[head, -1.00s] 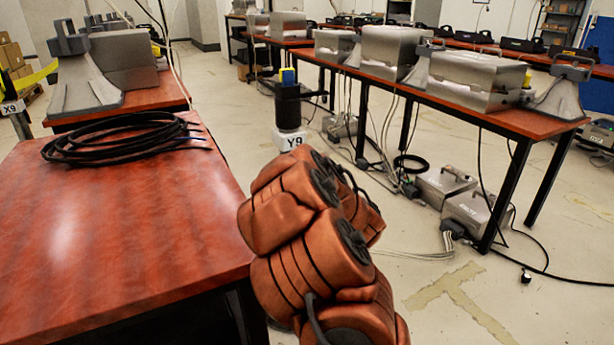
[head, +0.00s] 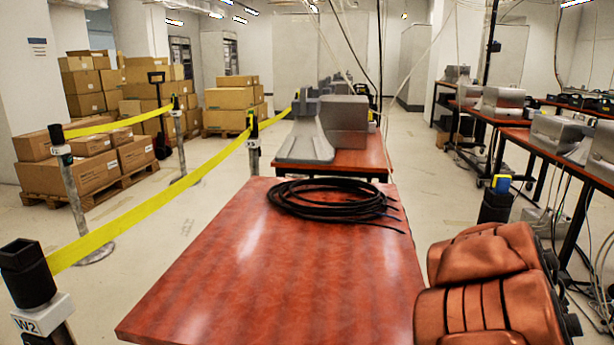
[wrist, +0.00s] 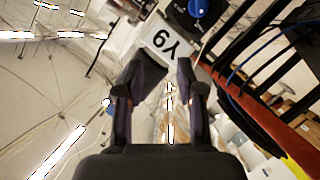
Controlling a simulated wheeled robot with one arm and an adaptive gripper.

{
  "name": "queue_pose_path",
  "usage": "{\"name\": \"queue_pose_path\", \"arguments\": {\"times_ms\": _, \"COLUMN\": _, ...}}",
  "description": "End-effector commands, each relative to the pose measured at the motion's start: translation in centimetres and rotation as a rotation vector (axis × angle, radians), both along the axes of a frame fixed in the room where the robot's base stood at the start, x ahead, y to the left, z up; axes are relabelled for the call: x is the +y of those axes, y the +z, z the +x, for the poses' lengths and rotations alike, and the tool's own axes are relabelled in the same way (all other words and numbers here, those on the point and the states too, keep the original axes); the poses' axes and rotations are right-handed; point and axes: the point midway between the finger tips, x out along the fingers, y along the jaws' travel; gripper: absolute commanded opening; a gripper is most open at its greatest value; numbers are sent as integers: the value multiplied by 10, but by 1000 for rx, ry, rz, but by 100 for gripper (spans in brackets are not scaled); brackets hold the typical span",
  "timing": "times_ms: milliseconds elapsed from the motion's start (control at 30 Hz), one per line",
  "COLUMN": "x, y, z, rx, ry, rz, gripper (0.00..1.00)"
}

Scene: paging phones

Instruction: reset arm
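My orange padded arm (head: 490,285) is at the lower right of the head view, beside the right edge of the near table. My gripper is outside the head view. In the wrist view my gripper (wrist: 166,72) shows two dark fingers standing apart with nothing between them. Beyond the fingertips is a white Y9 label (wrist: 162,40) on a post, with a blue-topped piece (wrist: 198,10) above it. The wrist view looks strongly tilted.
The red-brown table (head: 250,285) carries a coil of black cable (head: 330,200). Yellow barrier tape (head: 150,210) runs along the left, past a W2 post (head: 35,290). Boxes (head: 75,165) stand on pallets behind it. Tables with grey devices (head: 555,132) stand at right.

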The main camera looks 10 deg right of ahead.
Motion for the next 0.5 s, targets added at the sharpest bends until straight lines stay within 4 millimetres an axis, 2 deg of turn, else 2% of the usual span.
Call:
{"name": "queue_pose_path", "arguments": {"times_ms": 33, "x": 9, "y": 24, "z": -1, "rx": 16, "ry": -23, "rz": 24, "gripper": 38}}
{"name": "queue_pose_path", "arguments": {"times_ms": 267, "x": 50, "y": 58, "z": -23, "rx": 123, "ry": -140, "rz": 180, "gripper": 38}}
{"name": "queue_pose_path", "arguments": {"times_ms": 500, "x": 113, "y": 84, "z": -56, "rx": 265, "ry": -222, "rz": 366, "gripper": 38}}
